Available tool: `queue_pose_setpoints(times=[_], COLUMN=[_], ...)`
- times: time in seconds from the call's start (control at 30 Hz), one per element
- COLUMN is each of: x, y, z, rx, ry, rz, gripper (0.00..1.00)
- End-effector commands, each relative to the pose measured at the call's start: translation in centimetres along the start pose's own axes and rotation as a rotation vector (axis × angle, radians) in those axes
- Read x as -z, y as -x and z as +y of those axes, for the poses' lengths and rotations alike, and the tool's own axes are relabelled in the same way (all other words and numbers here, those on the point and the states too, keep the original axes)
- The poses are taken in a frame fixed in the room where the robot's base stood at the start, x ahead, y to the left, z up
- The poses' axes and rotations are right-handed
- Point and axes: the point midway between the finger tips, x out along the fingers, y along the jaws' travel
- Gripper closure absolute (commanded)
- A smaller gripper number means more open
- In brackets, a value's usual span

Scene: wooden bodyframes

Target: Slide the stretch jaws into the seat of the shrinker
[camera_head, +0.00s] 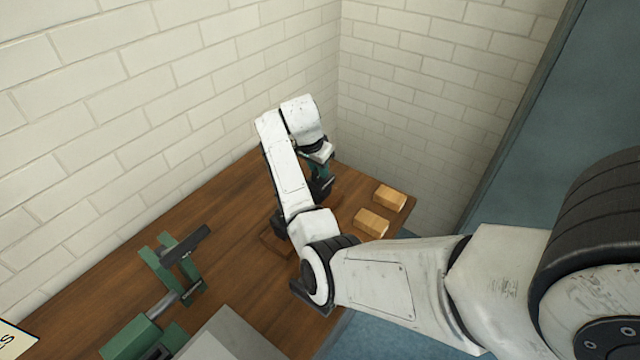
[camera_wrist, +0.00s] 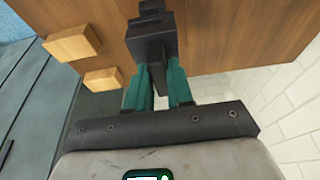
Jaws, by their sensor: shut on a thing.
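My gripper (camera_wrist: 156,72) has its teal fingers shut on a dark grey stepped block (camera_wrist: 150,42), which looks like the stretch jaws. In the head view, my gripper (camera_head: 325,168) is at the far end of the bench, mostly behind my arm. The dark jaws (camera_head: 320,188) show there only in part, below the fingers. A green metal tool with a dark bar and a grey shaft (camera_head: 175,265), which seems to be the shrinker, stands at the left of the bench, well apart from my gripper. I cannot make out its seat.
Two light wooden blocks (camera_head: 390,197) lie right of my gripper near the bench edge; both also show in the wrist view (camera_wrist: 72,44). A low wooden piece (camera_head: 272,243) is partly behind my arm. White brick walls (camera_head: 200,80) border the wooden bench (camera_head: 100,290). A grey box (camera_head: 230,338) is in front.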

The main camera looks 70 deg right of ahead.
Motion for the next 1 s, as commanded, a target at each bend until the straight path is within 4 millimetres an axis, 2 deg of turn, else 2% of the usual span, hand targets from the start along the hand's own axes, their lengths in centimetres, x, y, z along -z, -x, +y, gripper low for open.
queue_pose_setpoints(times=[0.03, 0.6, 1.0], x=[0.3, 0.9, 0.9], y=[0.7, 2.7, 2.7], z=[-0.1, -0.1, -0.1], rx=[0.004, 0.004, 0.004], ry=[-0.001, -0.001, -0.001], rz=[0.004, 0.004, 0.004], gripper=[1.00, 1.00, 1.00])
